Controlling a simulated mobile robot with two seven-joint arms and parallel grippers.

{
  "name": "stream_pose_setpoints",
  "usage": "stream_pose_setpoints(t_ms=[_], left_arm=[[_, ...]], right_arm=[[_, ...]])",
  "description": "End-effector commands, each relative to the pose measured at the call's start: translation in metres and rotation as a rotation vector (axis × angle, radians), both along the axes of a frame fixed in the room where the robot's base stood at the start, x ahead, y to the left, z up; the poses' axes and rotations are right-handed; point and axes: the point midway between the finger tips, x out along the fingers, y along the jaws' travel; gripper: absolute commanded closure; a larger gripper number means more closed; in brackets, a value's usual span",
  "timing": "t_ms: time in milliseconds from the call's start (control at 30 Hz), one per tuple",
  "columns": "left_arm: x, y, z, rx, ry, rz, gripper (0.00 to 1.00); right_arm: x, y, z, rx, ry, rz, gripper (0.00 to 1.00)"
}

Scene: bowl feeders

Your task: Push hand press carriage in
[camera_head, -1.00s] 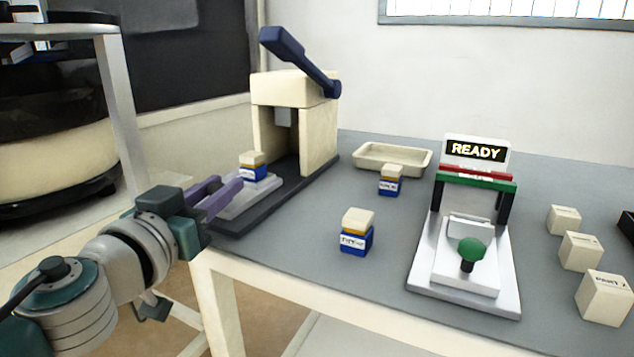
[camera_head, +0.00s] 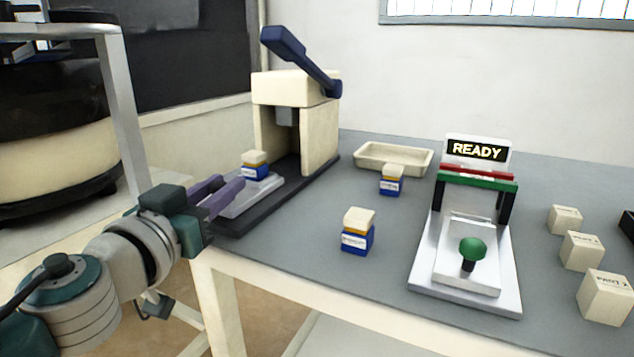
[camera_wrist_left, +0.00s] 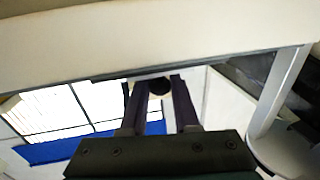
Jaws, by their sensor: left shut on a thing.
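The hand press (camera_head: 290,92) is a cream block frame with a raised dark blue lever, at the back left of the table. Its light grey carriage (camera_head: 266,189) lies on a dark base and sticks out in front of the frame opening. A small blue, yellow and cream block (camera_head: 255,166) sits upright on the carriage. My left gripper (camera_head: 236,186) is at the carriage's front end with its purple fingers closed in. In the left wrist view a dark round knob (camera_wrist_left: 161,86) shows between the fingertips; the fingers hide the rest. My right gripper is not in view.
Two similar blocks (camera_head: 358,232) (camera_head: 391,180) stand on the table beside a cream tray (camera_head: 369,163). A silver fixture (camera_head: 424,284) with a green knob and a READY sign (camera_head: 477,150) is to the right. Several cream cubes (camera_head: 606,298) stand at the far right.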

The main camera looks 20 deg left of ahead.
Motion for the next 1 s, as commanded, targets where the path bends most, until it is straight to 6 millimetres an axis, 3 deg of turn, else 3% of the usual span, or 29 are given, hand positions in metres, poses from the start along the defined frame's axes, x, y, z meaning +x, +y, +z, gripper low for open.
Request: stream_pose_setpoints(t_ms=[233, 533, 567, 600, 800, 1000], left_arm=[[0.030, -0.002, -0.002, -0.002, 0.001, 0.000, 1.00], [0.032, -0.003, 0.000, 0.000, 0.001, -0.001, 1.00], [0.032, -0.003, 0.000, 0.000, 0.001, -0.001, 0.70], [0.032, -0.003, 0.000, 0.000, 0.001, 0.000, 0.65], [0.032, -0.003, 0.000, 0.000, 0.001, 0.000, 0.43], [0.032, -0.003, 0.000, 0.000, 0.000, 0.000, 0.41]], right_arm=[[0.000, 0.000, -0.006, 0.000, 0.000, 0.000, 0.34], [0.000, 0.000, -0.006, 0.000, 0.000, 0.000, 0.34], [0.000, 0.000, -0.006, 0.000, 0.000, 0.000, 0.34], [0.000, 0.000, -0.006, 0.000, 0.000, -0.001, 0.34], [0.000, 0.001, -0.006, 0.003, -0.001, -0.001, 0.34], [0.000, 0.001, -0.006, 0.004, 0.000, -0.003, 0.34]])
